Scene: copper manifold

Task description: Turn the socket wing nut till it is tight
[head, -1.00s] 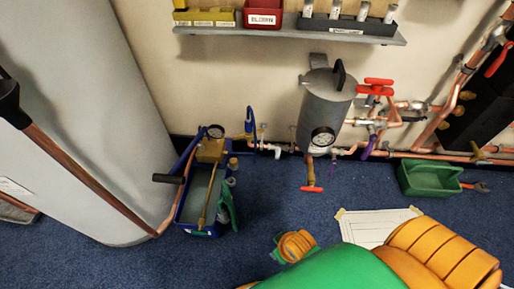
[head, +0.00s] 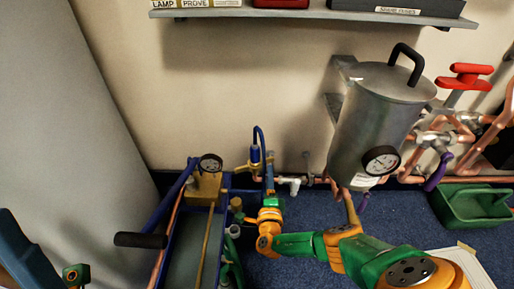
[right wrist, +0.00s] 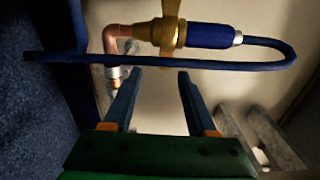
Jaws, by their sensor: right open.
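In the right wrist view, a brass winged piece (right wrist: 167,30), which looks like the socket wing nut, sits between a copper elbow and a blue sleeve with a looped blue hose. It also shows in the head view as a small brass fitting (head: 254,167) left of the grey tank. My right gripper (right wrist: 155,72) is open and empty, its two blue fingers pointing at the brass piece and short of it. In the head view the right gripper (head: 268,185) is just below the fitting, its fingers partly hidden.
A grey tank (head: 372,120) with a gauge hangs on the wall at right. A pump (head: 207,188) with a gauge and black handle stands in a blue tray at left. A red valve handle (head: 465,76) and a green bin (head: 470,206) are at right. A shelf (head: 300,13) runs above.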

